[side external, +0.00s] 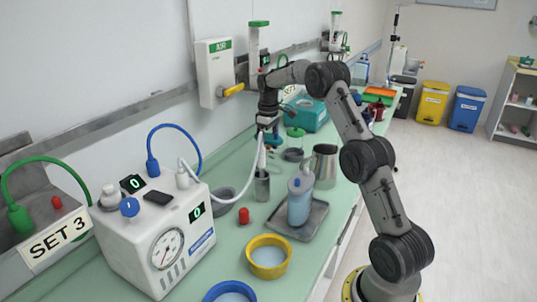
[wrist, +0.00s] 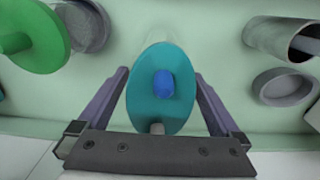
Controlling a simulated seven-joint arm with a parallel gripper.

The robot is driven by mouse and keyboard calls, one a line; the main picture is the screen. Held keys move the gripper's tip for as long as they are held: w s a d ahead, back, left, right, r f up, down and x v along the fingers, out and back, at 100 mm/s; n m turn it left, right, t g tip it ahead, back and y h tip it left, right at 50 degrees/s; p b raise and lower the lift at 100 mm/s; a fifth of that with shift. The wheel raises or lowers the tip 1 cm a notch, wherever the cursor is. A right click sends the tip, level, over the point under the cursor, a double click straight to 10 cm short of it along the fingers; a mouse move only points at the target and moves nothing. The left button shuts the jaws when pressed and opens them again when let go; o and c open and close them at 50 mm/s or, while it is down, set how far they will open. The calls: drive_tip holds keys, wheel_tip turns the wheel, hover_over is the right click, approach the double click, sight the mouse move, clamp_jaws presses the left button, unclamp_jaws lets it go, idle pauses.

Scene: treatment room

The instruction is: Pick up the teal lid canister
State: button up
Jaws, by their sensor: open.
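The teal lid canister (wrist: 145,105) shows from above in the wrist view as a teal disc with a blue knob (wrist: 163,83) on it. My gripper (wrist: 160,74) is open, with one finger on each side of the teal lid. Small gaps seem to show between fingers and lid, and I cannot tell whether they touch. In the side view my gripper (side external: 268,128) points down over the far part of the bench, and the canister there is too small and covered to make out clearly.
A green lid (wrist: 32,38) is close on the left in the wrist view; a metal cylinder (wrist: 270,35) and a grey dish (wrist: 287,88) are on the right. In the side view, a blue-topped bottle (side external: 300,203) stands on a tray (side external: 275,222) near a metal jug (side external: 325,165).

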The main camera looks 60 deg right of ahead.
drive_tip(key=c, duration=1.5)
